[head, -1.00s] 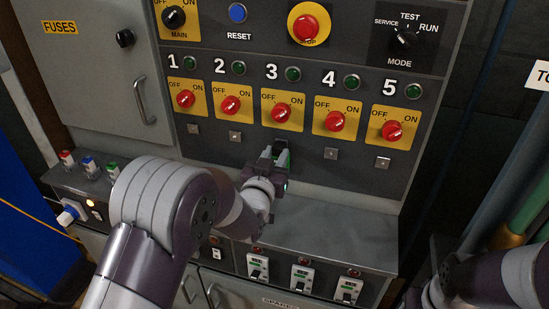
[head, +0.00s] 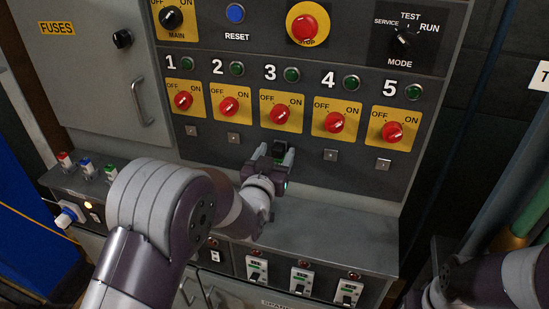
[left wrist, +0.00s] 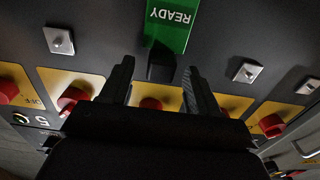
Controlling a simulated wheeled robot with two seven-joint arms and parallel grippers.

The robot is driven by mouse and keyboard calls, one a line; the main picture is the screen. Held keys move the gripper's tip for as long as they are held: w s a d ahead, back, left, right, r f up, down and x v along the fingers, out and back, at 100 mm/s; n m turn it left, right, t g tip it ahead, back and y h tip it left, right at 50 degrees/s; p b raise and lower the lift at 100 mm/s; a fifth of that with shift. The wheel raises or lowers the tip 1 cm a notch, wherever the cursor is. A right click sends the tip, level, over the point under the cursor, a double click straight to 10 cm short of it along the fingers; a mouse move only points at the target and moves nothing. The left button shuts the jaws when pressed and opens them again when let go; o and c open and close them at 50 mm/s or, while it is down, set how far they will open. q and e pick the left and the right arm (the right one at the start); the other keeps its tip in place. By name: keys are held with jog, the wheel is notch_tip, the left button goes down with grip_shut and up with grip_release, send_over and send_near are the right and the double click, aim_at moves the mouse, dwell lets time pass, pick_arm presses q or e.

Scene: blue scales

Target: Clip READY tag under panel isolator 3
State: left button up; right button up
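The green READY tag (left wrist: 172,28) shows upside down in the left wrist view, flat against the grey panel, with its black clip (left wrist: 162,68) at the isolator side. In the head view the black clip (head: 279,149) sits below isolator 3 (head: 281,114), where the square metal tab is hidden. My left gripper (head: 277,155) is open at the panel; in the left wrist view its two fingers (left wrist: 158,78) stand on either side of the clip, with gaps between. The green part is hidden in the head view. My right gripper is out of view; only part of that arm shows lower right.
Square metal tabs sit under the other isolators, including 2 (head: 234,138) and 4 (head: 330,155). A grey ledge (head: 340,232) juts out below the panel, with breakers (head: 301,279) on its front. Red, blue and green posts (head: 88,166) stand at left.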

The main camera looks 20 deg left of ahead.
pick_arm(q)
jog(key=shift+w+f, duration=0.1)
jog(key=shift+f, duration=0.1)
jog(key=shift+s, duration=0.55)
jog(key=s, duration=1.1)
jog(key=shift+s+a, duration=0.2)
jog(key=shift+s, duration=0.2)
